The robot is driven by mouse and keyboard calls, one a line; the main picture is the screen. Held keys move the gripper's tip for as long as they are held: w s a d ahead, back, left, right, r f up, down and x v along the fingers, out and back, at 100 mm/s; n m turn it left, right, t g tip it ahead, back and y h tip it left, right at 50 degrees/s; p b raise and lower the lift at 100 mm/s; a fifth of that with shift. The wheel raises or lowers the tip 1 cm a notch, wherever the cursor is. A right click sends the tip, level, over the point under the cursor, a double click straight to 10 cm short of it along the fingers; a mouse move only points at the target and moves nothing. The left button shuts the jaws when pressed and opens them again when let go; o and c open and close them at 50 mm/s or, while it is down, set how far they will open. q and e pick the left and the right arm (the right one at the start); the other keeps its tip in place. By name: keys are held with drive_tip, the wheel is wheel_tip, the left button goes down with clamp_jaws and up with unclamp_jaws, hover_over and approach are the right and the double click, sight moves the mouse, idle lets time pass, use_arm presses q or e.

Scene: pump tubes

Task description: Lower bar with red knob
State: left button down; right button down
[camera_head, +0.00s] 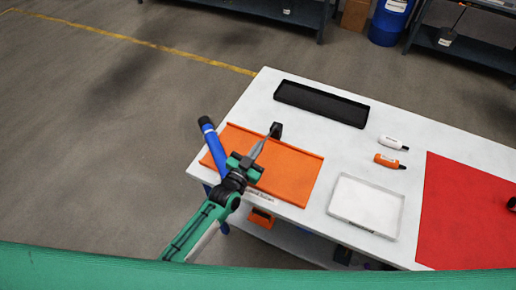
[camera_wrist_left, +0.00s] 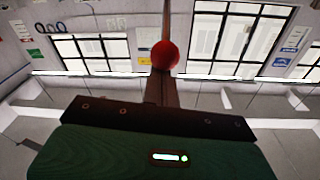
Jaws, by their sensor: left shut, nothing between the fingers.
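A round red knob (camera_wrist_left: 165,56) shows in the left wrist view, with a thin bar (camera_wrist_left: 166,18) running up from it. It sits just past the tip of my left gripper's fingers (camera_wrist_left: 162,88), which are together and empty. Whether they touch the knob I cannot tell. In the head view my left gripper (camera_head: 262,146) is over the orange mat at the left end of the table. A small dark piece (camera_head: 277,130) shows at its far end. I cannot make out the red knob in the head view. My right gripper is not in view.
A blue tube (camera_head: 217,152) with a black end stands tilted beside my left gripper at the table edge. The white table (camera_head: 285,123) holds an orange mat (camera_head: 294,183), black tray (camera_head: 320,104), white tray (camera_head: 366,207), two small bottles (camera_head: 388,160) and a red mat (camera_head: 465,210).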

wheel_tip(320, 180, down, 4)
drive_tip(key=b, duration=0.2)
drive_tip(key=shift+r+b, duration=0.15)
drive_tip(key=shift+b, duration=0.15)
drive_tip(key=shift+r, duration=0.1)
